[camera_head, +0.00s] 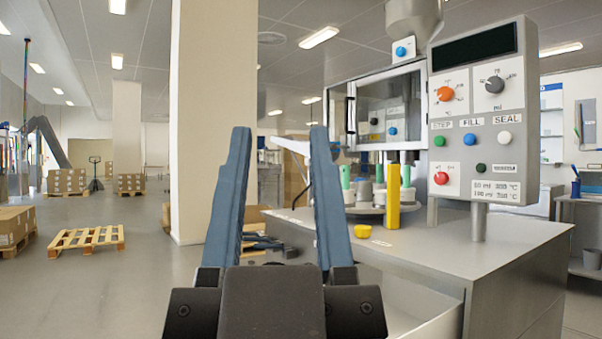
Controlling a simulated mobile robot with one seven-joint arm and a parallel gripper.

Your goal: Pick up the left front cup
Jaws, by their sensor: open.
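My gripper (280,132) is in the foreground, its two blue fingers upright, spread apart and empty. Several small pale cups stand on a round grey plate (366,210) at the filling machine, right of my right finger. The leftmost cup that shows near the front (348,197) has a green upright part above it. Another pale cup (380,196) stands behind and left of a yellow post (393,205). My right finger and the post hide parts of the plate. I cannot tell for certain which cup is the left front one. My gripper touches no cup.
A small yellow piece (363,231) lies on the grey counter (480,242) in front of the plate. A control panel (478,110) rises at right. An open drawer (425,305) juts out below the counter. Pallets (87,240) and a wide pillar (212,100) stand at left.

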